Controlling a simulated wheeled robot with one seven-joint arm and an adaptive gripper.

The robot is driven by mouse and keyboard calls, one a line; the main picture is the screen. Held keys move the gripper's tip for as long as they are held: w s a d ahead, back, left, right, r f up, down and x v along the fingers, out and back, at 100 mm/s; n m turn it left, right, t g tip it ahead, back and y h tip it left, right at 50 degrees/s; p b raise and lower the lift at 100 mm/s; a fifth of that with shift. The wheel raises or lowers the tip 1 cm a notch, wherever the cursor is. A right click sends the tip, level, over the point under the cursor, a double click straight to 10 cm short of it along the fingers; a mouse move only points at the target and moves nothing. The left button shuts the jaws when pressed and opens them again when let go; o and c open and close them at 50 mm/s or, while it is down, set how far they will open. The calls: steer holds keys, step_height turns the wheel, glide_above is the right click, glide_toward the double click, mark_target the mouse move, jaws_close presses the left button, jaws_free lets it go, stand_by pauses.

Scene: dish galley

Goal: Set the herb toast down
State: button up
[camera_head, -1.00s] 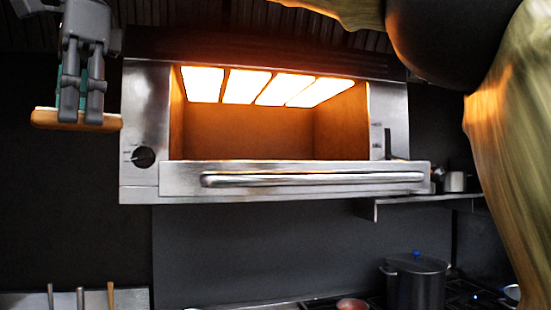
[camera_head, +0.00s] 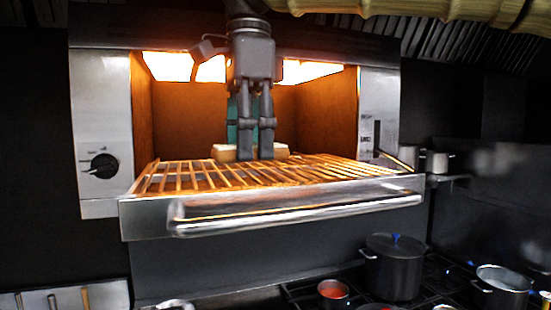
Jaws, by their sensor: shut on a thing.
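The herb toast (camera_head: 224,153) is a pale slab with a brown edge, seen at the back of the pulled-out wire rack (camera_head: 200,178) of the lit grill oven. My gripper (camera_head: 254,155) points straight down and is shut on the toast, its grey fingers hiding the toast's middle. The toast is at or just above the rack bars; I cannot tell whether it touches them. The herbs on top are not clear.
The grill (camera_head: 103,120) has glowing elements above the rack and a long front handle (camera_head: 300,207). Below stand a dark lidded pot (camera_head: 393,268), a small pan of red sauce (camera_head: 333,291) and an open pot (camera_head: 502,285). The rack's front is bare.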

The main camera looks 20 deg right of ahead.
steer(key=shift+w+d+r, duration=0.1)
steer(key=shift+d+r, duration=0.15)
steer(key=shift+d, duration=0.5)
steer(key=p, duration=0.7)
glide_above(274, 172)
steer(key=s, duration=0.2)
steer(key=shift+w+a+f, duration=0.15)
steer(key=shift+f, duration=0.25)
steer(key=shift+w+a+f, duration=0.1)
steer(key=shift+f, duration=0.25)
steer(key=shift+w+d+r+p, duration=0.1)
steer(key=shift+w+d+p, duration=0.1)
steer(key=shift+w+p, duration=0.15)
steer(key=shift+w+d, duration=0.1)
steer(key=shift+w, duration=0.1)
steer(key=shift+f+p, duration=1.05)
steer(key=shift+f, duration=0.9)
steer(key=shift+f, duration=0.15)
steer(key=o, duration=1)
